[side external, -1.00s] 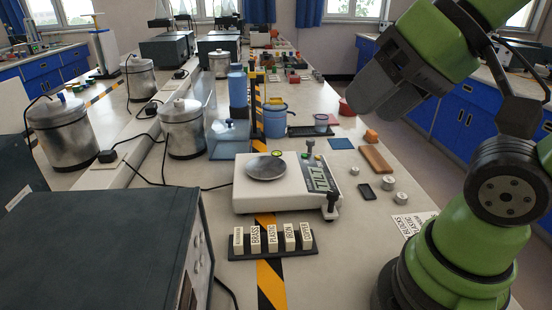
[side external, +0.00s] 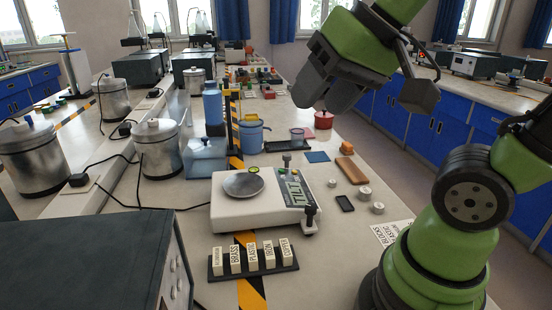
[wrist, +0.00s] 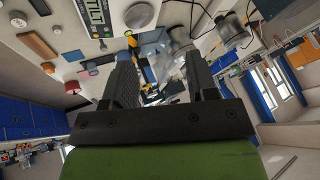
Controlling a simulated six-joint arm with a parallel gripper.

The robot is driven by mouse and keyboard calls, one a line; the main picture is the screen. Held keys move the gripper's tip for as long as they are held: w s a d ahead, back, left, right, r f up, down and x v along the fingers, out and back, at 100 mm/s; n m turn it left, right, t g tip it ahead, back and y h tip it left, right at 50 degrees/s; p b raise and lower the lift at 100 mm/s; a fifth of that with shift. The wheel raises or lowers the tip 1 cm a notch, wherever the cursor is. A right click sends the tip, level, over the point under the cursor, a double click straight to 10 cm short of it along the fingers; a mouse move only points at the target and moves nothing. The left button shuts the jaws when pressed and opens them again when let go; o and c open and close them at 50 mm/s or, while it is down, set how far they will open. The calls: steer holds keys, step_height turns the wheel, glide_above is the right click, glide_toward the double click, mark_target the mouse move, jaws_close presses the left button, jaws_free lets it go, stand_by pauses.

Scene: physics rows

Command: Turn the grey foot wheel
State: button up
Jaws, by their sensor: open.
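A white balance (side external: 255,205) with a round metal pan (side external: 243,184) stands on the bench; its display (side external: 294,192) reads TILT. A dark grey foot wheel (side external: 309,215) on a post is at its front right corner, upright and untouched. My gripper (side external: 325,98) is open and empty, high above the bench, behind and to the right of the balance. In the wrist view, both fingers (wrist: 160,60) are apart with nothing between them; the balance display (wrist: 98,20) shows at the top.
A row of labelled blocks (side external: 253,259) lies before the balance. Small metal weights (side external: 364,193), a black slab (side external: 345,203) and a wooden block (side external: 351,170) lie to its right. A blue vessel (side external: 251,135) and metal cans (side external: 160,150) stand behind and left.

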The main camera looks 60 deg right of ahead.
steer(key=w+d+m+g+h, duration=0.1)
steer(key=w+d+m, duration=0.1)
steer(key=w+d, duration=0.35)
steer(key=m+g+h, duration=0.3)
steer(key=m+h, duration=0.1)
glide_above(287, 155)
steer(key=s+a, duration=0.2)
steer(key=a, duration=0.2)
step_height(287, 155, down, 16)
steer(key=x, duration=1)
steer(key=shift+s+d+f, duration=0.15)
steer(key=shift+s+f, duration=0.15)
steer(key=shift+f, duration=0.1)
steer(key=c, duration=0.9)
